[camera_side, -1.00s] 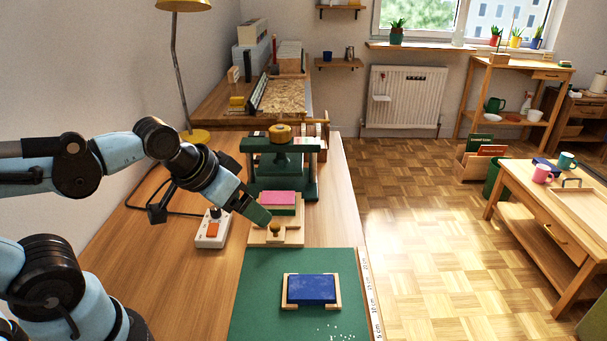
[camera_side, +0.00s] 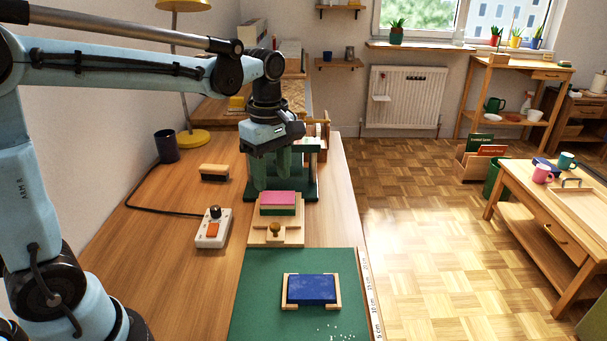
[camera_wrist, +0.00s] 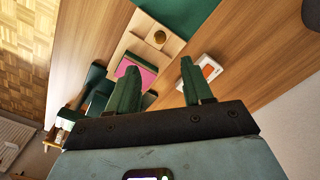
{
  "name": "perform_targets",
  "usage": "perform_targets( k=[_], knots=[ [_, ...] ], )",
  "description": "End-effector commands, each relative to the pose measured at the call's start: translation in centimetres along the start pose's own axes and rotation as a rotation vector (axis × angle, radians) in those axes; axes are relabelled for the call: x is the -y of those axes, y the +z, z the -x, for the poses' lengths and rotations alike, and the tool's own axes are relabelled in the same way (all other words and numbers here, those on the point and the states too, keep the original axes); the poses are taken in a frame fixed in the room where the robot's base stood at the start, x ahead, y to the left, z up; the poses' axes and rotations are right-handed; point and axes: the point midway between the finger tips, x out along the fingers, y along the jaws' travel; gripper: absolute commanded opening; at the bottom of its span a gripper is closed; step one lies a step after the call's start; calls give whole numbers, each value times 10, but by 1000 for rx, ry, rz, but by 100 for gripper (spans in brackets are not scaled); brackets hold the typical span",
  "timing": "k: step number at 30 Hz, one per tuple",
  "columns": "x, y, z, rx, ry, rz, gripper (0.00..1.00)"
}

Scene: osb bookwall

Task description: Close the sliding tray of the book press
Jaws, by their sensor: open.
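The green book press (camera_side: 308,180) stands on the wooden desk, partly hidden behind my arm. Its pale wooden sliding tray (camera_side: 292,236) sticks out toward the front, with a brass knob (camera_side: 275,231) near its front edge. A pink book on a green one (camera_side: 278,203) lies on the tray. My gripper (camera_side: 271,175) points down, open and empty, at the press just behind the books in the side view. In the wrist view the two green fingers of my gripper (camera_wrist: 160,80) are spread. The tray (camera_wrist: 150,33), knob (camera_wrist: 159,38) and pink book (camera_wrist: 146,72) show beyond them.
A switch box (camera_side: 213,229) with an orange button and a cable sits left of the tray. A brush (camera_side: 214,172) and a dark cup (camera_side: 166,146) stand farther back. A green mat (camera_side: 262,300) with a blue book (camera_side: 311,288) in a wooden holder lies in front.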

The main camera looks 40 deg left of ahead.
Motion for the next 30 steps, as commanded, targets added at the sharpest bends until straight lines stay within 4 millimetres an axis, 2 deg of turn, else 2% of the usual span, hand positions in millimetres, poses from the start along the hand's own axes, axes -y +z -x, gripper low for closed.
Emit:
perform_targets(
  k=[5, 21, 30],
  knots=[
    [0, 0, -14, 0, -2, 6, 50],
    [0, 0, -95, 0, 0, 2, 50],
    [0, 0, -118, 0, 1, 2, 50]
  ],
)
